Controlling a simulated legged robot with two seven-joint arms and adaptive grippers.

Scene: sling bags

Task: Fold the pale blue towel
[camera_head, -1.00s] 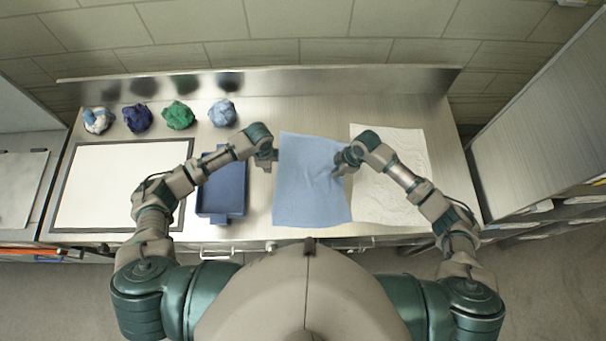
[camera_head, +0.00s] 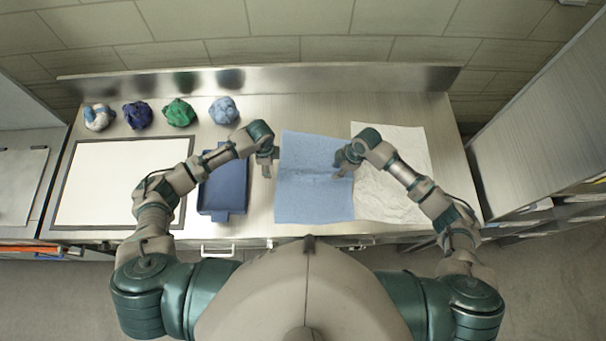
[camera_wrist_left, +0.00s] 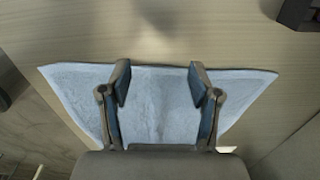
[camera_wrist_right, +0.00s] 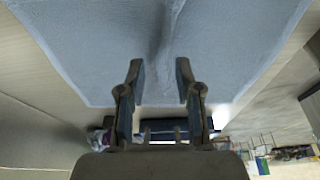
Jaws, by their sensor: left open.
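The pale blue towel (camera_head: 314,200) lies spread on the metal counter in front of me, with a crease running across its middle. My left gripper (camera_head: 265,167) is just off its left edge, with its fingers apart and empty. In the left wrist view the towel (camera_wrist_left: 155,105) lies beyond and below these fingers. My right gripper (camera_head: 342,166) is over or at the towel's right edge, level with the crease. In the right wrist view its fingers (camera_wrist_right: 159,72) are apart, and a ridge of the towel (camera_wrist_right: 165,35) lines up with the gap. Contact is unclear.
A white crinkled cloth (camera_head: 390,195) lies right of the towel. A blue tray (camera_head: 224,190) stands to its left, then a dark-framed white board (camera_head: 115,190). Several crumpled cloths, including a green one (camera_head: 179,113), sit at the back left. Bare counter lies behind the towel.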

